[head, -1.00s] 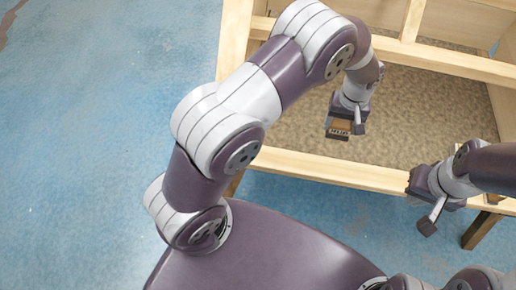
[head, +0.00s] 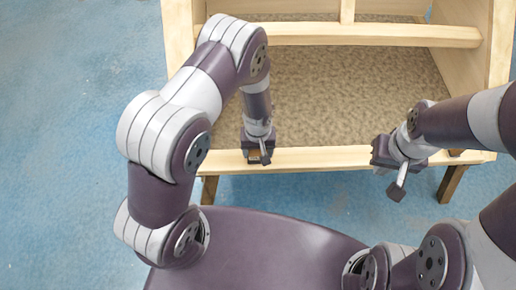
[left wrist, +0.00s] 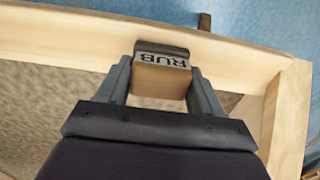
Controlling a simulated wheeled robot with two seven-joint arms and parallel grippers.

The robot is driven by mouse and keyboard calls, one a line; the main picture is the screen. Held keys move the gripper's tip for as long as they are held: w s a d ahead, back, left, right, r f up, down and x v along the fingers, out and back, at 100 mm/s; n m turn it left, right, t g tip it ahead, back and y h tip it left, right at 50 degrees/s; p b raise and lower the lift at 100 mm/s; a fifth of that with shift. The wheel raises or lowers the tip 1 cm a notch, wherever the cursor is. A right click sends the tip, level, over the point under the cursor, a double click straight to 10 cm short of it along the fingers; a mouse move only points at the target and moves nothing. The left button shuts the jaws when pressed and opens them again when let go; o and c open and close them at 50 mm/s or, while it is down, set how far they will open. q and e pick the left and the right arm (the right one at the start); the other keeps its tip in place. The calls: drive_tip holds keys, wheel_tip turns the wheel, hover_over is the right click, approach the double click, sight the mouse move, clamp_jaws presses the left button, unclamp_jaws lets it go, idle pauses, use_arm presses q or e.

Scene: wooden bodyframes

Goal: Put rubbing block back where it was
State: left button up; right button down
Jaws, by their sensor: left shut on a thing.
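My left gripper (head: 257,155) is shut on the rubbing block (left wrist: 160,77), a small tan block with a dark edge and the letters RUB. In the left wrist view the block sits between the two fingers, against the front rail as seen from above; I cannot tell if it touches the rail. In the head view the gripper and block are mostly over the front rail (head: 330,157) of the wooden frame. My right gripper (head: 388,172) is empty as far as I see, near the rail's right part; one finger shows clearly and the other is unclear.
The wooden frame has a brown textured panel (head: 350,95) inside, a rear crossbar (head: 380,34) and side posts. Its legs (head: 452,183) stand on a blue floor (head: 70,120). The panel's middle is bare. In the left wrist view a corner post (left wrist: 290,120) stands close on the right.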

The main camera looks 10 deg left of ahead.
use_arm(q)
drive_tip(key=shift+f, duration=0.1)
drive_tip(key=o, duration=1)
wheel_tip(320, 180, up, 13)
drive_tip(key=s+a+r+m+t+p, duration=0.1)
drive_tip(key=s+a+r+m, duration=0.2)
drive_tip(key=s+a+r, duration=0.4)
wheel_tip(320, 180, up, 4)
drive_tip(key=shift+s+a, duration=0.2)
drive_tip(key=shift+s, duration=0.65)
